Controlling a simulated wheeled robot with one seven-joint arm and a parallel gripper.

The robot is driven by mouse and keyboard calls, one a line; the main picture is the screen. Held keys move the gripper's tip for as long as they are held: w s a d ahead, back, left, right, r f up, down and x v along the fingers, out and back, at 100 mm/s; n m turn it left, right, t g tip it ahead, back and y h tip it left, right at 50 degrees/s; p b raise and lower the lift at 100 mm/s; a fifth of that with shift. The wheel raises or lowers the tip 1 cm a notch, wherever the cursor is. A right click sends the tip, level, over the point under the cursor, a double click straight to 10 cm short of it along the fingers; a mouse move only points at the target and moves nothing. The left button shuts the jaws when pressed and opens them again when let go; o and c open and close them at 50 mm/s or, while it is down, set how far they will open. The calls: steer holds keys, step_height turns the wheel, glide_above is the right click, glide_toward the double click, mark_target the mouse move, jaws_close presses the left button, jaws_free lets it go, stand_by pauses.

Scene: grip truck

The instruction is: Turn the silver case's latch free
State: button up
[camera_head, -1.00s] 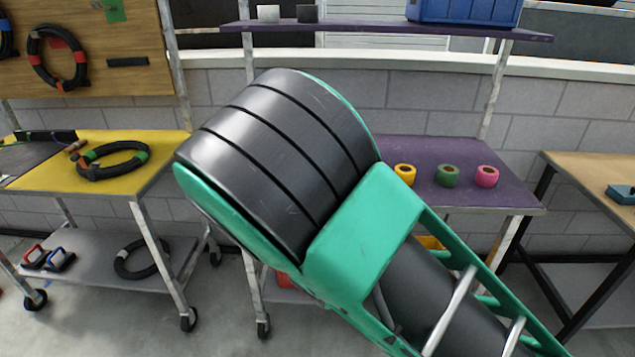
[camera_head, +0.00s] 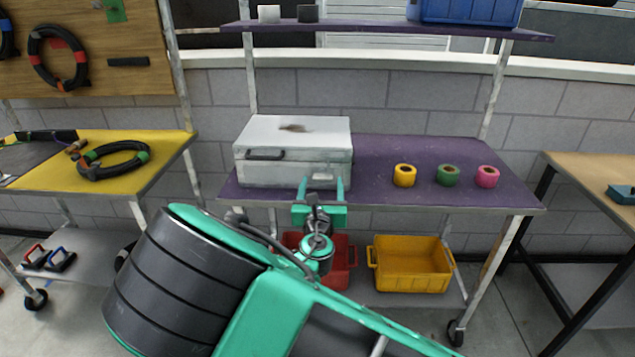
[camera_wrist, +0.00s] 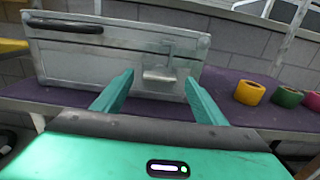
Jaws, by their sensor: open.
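The silver case (camera_head: 292,150) stands closed on the left part of the purple shelf, with a dark handle (camera_head: 265,154) on its front left. In the wrist view the case (camera_wrist: 100,65) fills the upper left and middle. Its latch (camera_wrist: 159,73) is a small metal plate on the front right, above and between my fingertips. My gripper (camera_head: 321,182) is open and empty in front of the case's right half. In the wrist view my gripper (camera_wrist: 160,80) shows both green fingers spread, one on each side below the latch. I cannot tell whether they touch the case.
Yellow, green and pink tape rolls (camera_head: 404,175) (camera_head: 448,175) (camera_head: 487,176) stand on the purple shelf (camera_head: 378,150) right of the case. A red bin (camera_head: 338,270) and a yellow bin (camera_head: 412,264) sit on the lower shelf. A yellow cart (camera_head: 50,180) stands at left.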

steer(key=shift+w, duration=1.3)
steer(key=shift+c, duration=0.3)
